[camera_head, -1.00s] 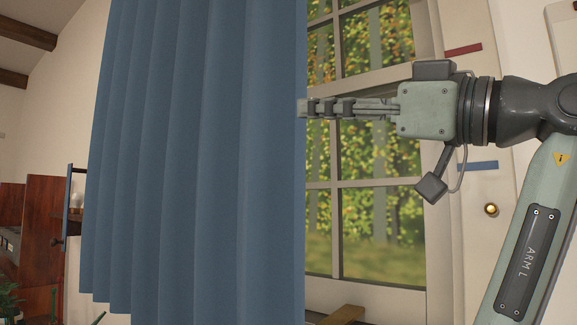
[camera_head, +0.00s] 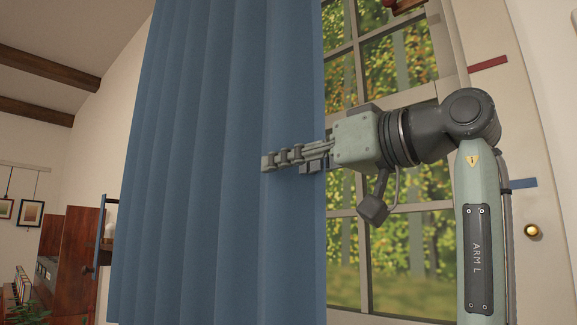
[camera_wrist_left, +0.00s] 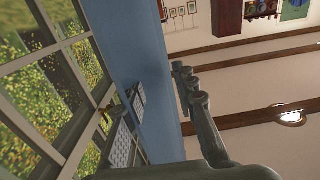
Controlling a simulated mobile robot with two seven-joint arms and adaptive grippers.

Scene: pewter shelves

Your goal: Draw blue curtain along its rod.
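The blue curtain (camera_head: 210,170) hangs in tall folds in the head view, and its right edge lies against the window. Its rod and top are out of view. My left gripper (camera_head: 268,164), on the arm marked ARM L, reaches in from the right at the curtain's right edge. One finger lies in front of the cloth; the other is mostly hidden behind the edge. In the left wrist view the curtain (camera_wrist_left: 130,45) runs between the two spread fingers of the gripper (camera_wrist_left: 160,85), with a gap beside the near finger. My right gripper is in neither view.
A paned window (camera_head: 400,240) stands behind the curtain and my arm. A brass knob (camera_head: 532,231) and red and blue strips are on the right. Wooden furniture (camera_head: 75,250) stands at the left. The room side of the curtain looks clear.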

